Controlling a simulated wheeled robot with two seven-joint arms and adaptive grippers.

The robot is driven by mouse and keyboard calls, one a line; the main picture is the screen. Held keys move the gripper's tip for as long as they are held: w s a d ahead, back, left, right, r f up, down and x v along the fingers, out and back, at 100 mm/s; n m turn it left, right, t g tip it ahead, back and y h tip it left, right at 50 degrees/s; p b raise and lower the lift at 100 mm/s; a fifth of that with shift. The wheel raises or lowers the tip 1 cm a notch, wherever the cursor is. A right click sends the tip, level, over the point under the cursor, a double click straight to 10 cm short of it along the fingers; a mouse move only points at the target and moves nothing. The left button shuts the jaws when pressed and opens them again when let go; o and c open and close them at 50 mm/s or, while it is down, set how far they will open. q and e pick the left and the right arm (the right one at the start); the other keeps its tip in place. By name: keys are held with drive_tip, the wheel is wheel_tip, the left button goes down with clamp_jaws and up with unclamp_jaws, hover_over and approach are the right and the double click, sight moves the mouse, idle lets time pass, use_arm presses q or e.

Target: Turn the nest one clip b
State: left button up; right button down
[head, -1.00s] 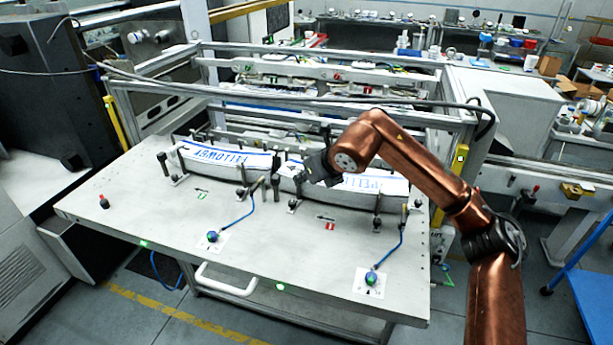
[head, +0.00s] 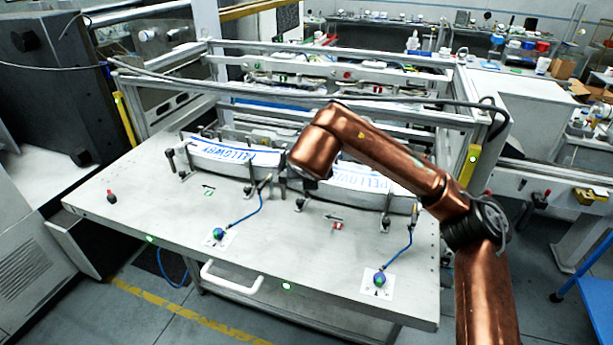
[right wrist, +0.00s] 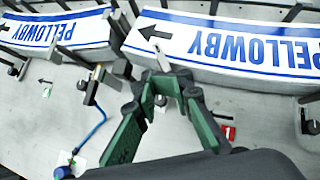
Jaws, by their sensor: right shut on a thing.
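Two curved nests hold white labels with blue print, the left nest (head: 228,158) and the right nest (head: 365,180). My wrist hides this in the head view. My left gripper is out of view.
Blue hoses run to round fittings, one left (head: 219,234) and one right (head: 379,278). A green marker (head: 208,192) and a red marker (head: 338,226) lie on the plate. A metal frame bar (head: 300,95) crosses behind. The front of the plate is mostly clear.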

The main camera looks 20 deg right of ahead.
idle(0.8)
drive_tip(key=c, duration=2.1)
unclamp_jaws()
drive_tip(key=s+d+r, duration=0.1)
drive_tip(key=r, duration=0.1)
drive_tip(key=s+d+r+p, duration=0.1)
drive_tip(key=s+r, duration=0.1)
drive_tip(key=s+d+r, duration=0.1)
drive_tip(key=s+r, duration=0.1)
drive_tip(key=shift+s+d+r+p, duration=0.15)
drive_tip(key=shift+d+p, duration=0.25)
drive_tip(key=shift+r, duration=0.1)
drive_tip(key=v, duration=1.1)
drive_tip(key=shift+s+r, duration=0.25)
drive_tip(key=shift+s, duration=0.1)
